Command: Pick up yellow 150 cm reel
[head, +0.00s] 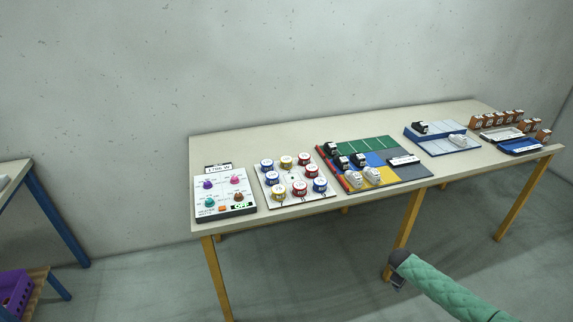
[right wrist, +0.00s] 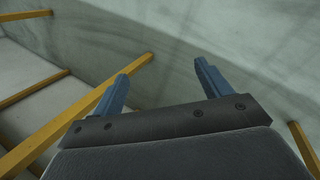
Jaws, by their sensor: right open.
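Small round reels with blue, red and yellow sides stand on a white board (head: 328,198) on the table, left of its middle. One yellow reel (head: 286,162) is in the back row. Another yellow reel (head: 278,194) is at the front left of the board. The length marks on the reels are too small to read. My right gripper (right wrist: 162,72) is open and empty, its two blue fingers wide apart. In the head view it (head: 397,284) is low in front of the table, below the tabletop and well away from the reels. My left gripper is not in view.
A control panel (head: 224,208) with coloured knobs lies left of the board. A coloured mat (head: 365,147) with black and white pieces lies to the right, then a blue tray (head: 441,142) and orange items (head: 498,118). Yellow table legs (head: 410,219) stand near my right arm.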

